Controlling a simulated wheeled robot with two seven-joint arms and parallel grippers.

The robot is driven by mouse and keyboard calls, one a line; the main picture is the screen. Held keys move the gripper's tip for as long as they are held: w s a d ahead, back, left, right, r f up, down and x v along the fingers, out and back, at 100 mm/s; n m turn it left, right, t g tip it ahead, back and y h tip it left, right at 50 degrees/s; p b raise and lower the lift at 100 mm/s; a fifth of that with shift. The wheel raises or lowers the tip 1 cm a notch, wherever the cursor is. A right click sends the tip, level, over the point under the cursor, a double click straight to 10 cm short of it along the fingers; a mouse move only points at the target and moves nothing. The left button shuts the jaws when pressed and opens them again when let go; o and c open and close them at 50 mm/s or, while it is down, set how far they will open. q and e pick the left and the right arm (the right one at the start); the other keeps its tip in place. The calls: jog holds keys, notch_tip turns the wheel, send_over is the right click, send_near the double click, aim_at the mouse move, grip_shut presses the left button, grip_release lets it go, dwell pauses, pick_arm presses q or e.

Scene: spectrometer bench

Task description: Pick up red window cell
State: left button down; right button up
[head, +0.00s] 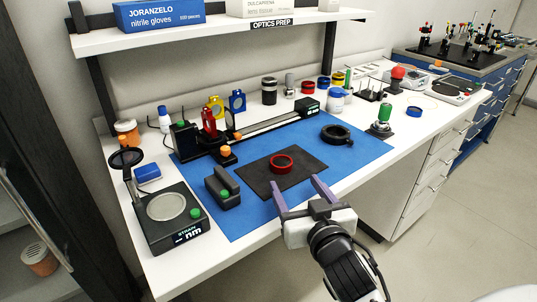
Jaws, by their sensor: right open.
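The red window cell (282,164) is a small red ring lying flat on a dark square pad (258,186), which lies on the blue mat (368,150). My right gripper (299,186) is at the front edge of the bench with its two purple fingers spread. The fingers point toward the red ring, with the ring just beyond the fingertips. Nothing is between the fingers. My left gripper does not show.
A black-and-green device (223,187) stands left of the pad. A black ring (336,134) lies behind it to the right, near a green-topped post (384,117). A rail (268,124) with mounts runs behind. A strain viewer (166,215) stands front left.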

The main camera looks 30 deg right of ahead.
aim_at(284, 167)
jog(key=x, duration=0.3)
jog(key=shift+w+d+r, duration=0.1)
jog(key=shift+w+d, duration=0.05)
jog(key=shift+w, duration=0.2)
jog(key=shift+w+d, duration=0.2)
jog(key=shift+w, duration=0.35)
jog(key=p+x, duration=0.1)
jog(key=x, duration=0.3)
jog(key=shift+w, duration=0.5)
jog(key=shift+f, duration=0.25)
jog(key=c, duration=1.1)
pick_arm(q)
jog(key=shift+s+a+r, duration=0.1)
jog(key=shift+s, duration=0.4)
pick_arm(e)
jog(key=shift+c, duration=0.6)
jog(key=shift+r, duration=0.15)
